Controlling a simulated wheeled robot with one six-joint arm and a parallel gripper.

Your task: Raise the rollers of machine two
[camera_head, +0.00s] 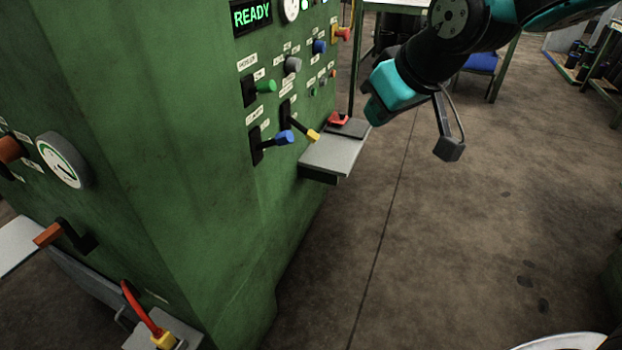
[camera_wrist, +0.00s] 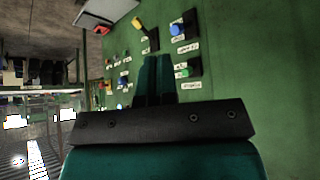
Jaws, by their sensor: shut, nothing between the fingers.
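A green machine (camera_head: 190,180) fills the left and middle of the head view, its display (camera_head: 252,14) reading READY. Its panel carries a green-handled lever (camera_head: 265,86), a blue-handled lever (camera_head: 284,137) and a yellow-handled lever (camera_head: 306,132). The labels are too small to read, so I cannot tell which control works the rollers. My gripper (camera_head: 372,116) is shut and empty, to the right of the panel and apart from it. In the wrist view my gripper (camera_wrist: 154,62) points at the panel, with the yellow lever (camera_wrist: 138,25), blue lever (camera_wrist: 177,29) and green lever (camera_wrist: 184,70) beyond.
A grey shelf (camera_head: 345,153) with a red-topped item (camera_head: 338,119) juts out below the panel. A gauge (camera_head: 63,160) and an orange-handled lever (camera_head: 50,234) are on the nearer face. A blue seat (camera_head: 481,63) stands behind. The floor (camera_head: 450,250) at right is largely clear.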

